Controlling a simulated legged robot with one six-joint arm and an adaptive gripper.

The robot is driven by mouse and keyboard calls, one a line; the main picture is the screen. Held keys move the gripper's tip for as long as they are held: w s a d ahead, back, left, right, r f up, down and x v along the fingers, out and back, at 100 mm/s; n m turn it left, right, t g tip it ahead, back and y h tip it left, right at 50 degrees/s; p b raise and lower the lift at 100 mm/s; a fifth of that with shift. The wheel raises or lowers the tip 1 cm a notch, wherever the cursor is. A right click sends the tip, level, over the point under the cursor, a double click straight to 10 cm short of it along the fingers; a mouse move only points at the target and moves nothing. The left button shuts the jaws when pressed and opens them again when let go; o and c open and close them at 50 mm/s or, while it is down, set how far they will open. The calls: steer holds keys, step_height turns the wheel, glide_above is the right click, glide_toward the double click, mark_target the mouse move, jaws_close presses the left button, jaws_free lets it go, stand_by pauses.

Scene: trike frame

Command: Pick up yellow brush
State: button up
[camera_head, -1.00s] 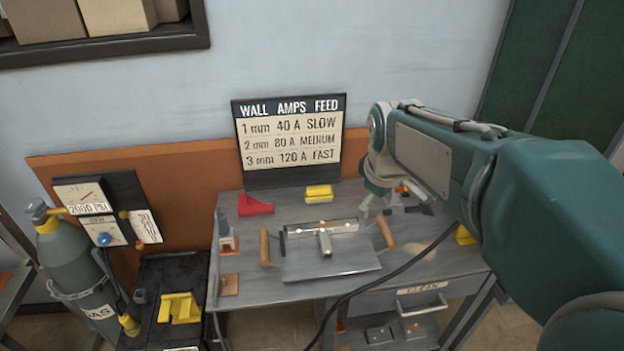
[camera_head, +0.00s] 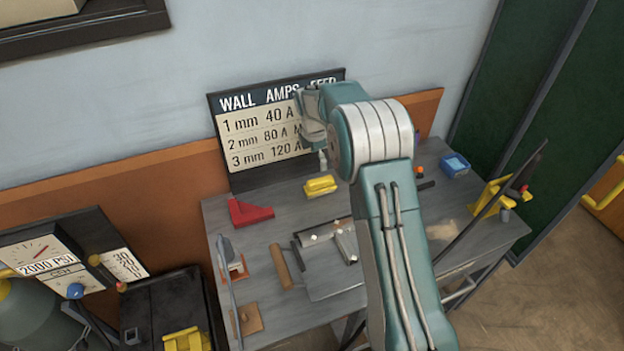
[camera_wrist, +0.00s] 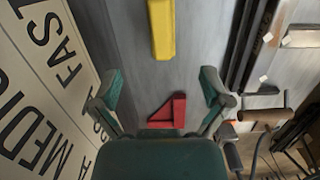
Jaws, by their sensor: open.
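The yellow brush (camera_head: 321,186) lies on the grey workbench (camera_head: 270,236) in front of the wall sign, to the right of a red triangular piece (camera_head: 250,212). In the wrist view the yellow brush (camera_wrist: 161,28) is at the top middle, ahead of the fingers and not between them. My gripper (camera_wrist: 160,84) is open and empty, with its two green fingers spread wide. In the head view my gripper (camera_head: 322,160) is near the sign, close to the brush; my arm partly hides it.
The sign (camera_head: 258,133) stands at the bench's back. The red piece (camera_wrist: 168,112) shows between my fingers in the wrist view. A blue box (camera_head: 454,165) and a yellow clamp (camera_head: 492,198) are right.

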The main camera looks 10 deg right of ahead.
mark_target(320, 180)
steer(key=shift+w+a+f, duration=0.15)
steer(key=shift+w+f, duration=0.3)
steer(key=shift+f, duration=0.3)
steer(key=f, duration=0.5)
steer(key=shift+d+f, duration=0.2)
steer(key=shift+d, duration=0.1)
steer(key=f, duration=0.5)
steer(key=shift+s+d, duration=0.3)
steer(key=shift+s, duration=0.05)
steer(key=c, duration=1.3)
